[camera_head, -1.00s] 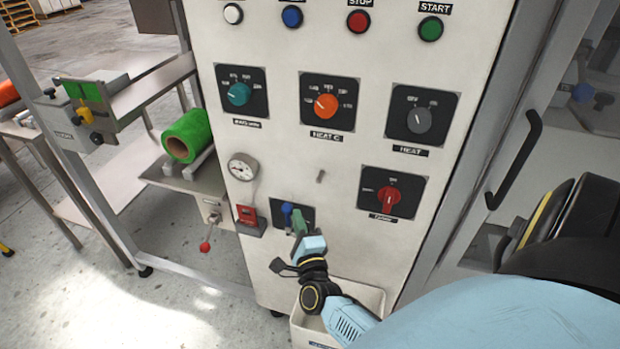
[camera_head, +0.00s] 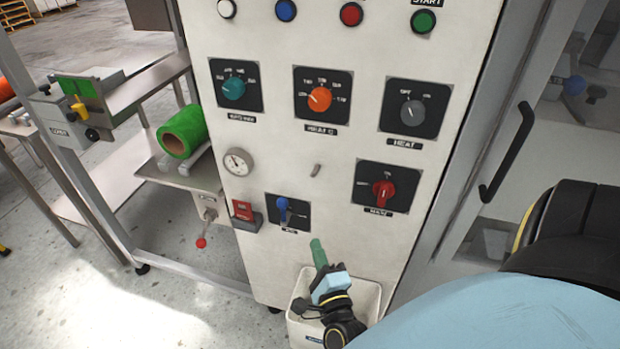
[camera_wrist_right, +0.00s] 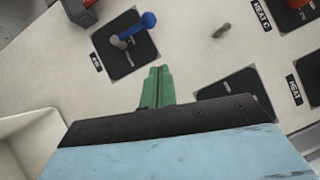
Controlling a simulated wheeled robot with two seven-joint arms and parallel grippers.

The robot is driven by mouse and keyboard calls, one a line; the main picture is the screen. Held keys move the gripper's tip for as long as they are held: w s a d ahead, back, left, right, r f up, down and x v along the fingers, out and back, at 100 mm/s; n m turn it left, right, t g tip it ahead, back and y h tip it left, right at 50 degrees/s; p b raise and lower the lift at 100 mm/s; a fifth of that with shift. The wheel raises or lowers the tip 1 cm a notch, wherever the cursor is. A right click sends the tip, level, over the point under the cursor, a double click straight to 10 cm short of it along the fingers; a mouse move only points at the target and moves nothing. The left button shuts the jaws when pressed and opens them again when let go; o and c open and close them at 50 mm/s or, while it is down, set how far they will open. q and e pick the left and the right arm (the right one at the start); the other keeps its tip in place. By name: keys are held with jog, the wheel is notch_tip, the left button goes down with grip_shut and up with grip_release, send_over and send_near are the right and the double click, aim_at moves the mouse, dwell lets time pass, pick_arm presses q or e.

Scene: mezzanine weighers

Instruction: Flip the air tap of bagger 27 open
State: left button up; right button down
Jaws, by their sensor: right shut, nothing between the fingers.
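The air tap is a blue-knobbed lever (camera_head: 282,206) on a black plate (camera_head: 299,215), low on the white control cabinet. In the head view its lever points up, with the blue knob at the top. In the right wrist view the blue knob (camera_wrist_right: 148,20) and its grey stem lie above and left of the fingertips. My right gripper (camera_head: 317,243) has green fingers, shut and empty, below and right of the tap plate, apart from it. It also shows in the right wrist view (camera_wrist_right: 158,72). My left gripper is not in view. The small label under the tap is unreadable.
A red main knob (camera_head: 383,190) sits right of the tap, and a gauge (camera_head: 238,162) and red block (camera_head: 244,211) to its left. A white bin (camera_head: 303,287) is below my gripper.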

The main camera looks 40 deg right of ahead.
jog(key=shift+v, duration=1.1)
jog(key=shift+r, duration=0.1)
